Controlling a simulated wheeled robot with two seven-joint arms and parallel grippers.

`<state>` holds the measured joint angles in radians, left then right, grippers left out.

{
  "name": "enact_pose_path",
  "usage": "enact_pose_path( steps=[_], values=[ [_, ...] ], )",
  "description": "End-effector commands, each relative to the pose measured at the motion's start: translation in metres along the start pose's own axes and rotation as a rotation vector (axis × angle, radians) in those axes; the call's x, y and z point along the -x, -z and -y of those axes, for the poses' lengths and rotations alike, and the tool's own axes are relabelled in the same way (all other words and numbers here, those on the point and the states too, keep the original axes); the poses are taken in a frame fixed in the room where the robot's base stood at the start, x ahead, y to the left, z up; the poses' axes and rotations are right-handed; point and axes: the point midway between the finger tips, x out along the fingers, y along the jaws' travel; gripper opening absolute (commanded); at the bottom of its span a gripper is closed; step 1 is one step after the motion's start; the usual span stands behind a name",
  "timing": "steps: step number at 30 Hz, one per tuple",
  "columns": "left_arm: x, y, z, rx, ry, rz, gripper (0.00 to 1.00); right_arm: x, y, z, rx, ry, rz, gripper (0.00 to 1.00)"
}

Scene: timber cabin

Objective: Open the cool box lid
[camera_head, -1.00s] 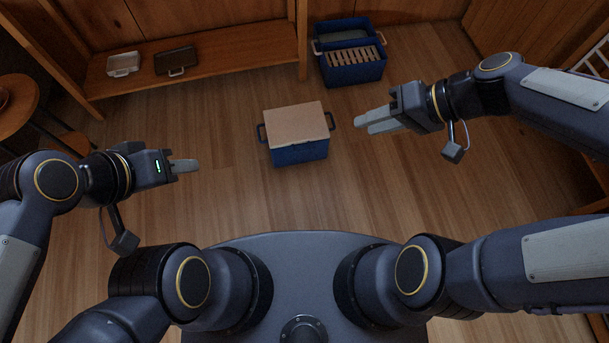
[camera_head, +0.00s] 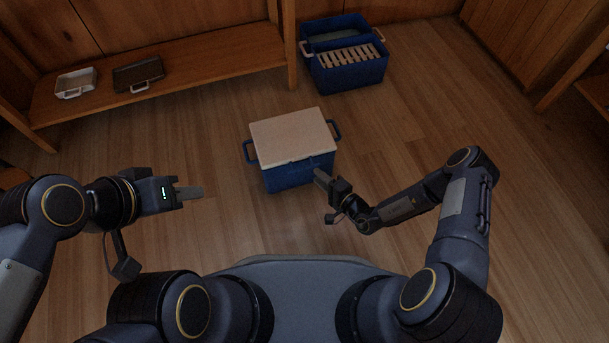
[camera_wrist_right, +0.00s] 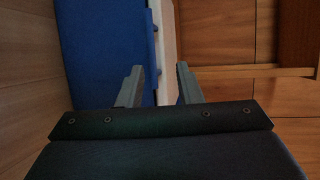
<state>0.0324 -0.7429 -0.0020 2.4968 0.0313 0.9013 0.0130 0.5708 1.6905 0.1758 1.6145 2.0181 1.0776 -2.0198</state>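The cool box (camera_head: 287,178) is a blue box standing on the floor in the middle, with a dark blue handle at each side. Its cream lid (camera_head: 291,137) lies flat and closed on top. My right gripper (camera_head: 319,174) is at the front right of the box, close to the lid's front edge. In the right wrist view its fingers (camera_wrist_right: 160,88) are spread apart, with the lid edge (camera_wrist_right: 164,45) and blue wall (camera_wrist_right: 110,50) ahead of them; contact cannot be told. My left gripper (camera_head: 202,192) is left of the box, away from it; its finger gap is not clear.
A second blue box (camera_head: 345,78), lidless with a slatted insert, stands behind to the right. A low wooden shelf (camera_head: 190,70) at the back left holds a white tray (camera_head: 76,82) and a dark case (camera_head: 138,74). The floor around the cool box is clear.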

Motion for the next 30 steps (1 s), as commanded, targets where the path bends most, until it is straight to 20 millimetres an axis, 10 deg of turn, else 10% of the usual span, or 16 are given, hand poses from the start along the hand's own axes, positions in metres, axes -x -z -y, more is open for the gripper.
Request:
enact_pose_path(
  steps=[18, 30],
  values=[
    [-0.032, -0.016, 0.015, 0.0, 0.0, 0.0, 0.36, -0.075, -0.002, -0.014, -0.004, -0.009, -0.016, 0.32],
    [-0.033, -0.016, 0.015, 0.0, 0.0, 0.0, 0.36, -0.079, -0.002, -0.012, -0.005, -0.011, -0.016, 0.24]
  ],
)
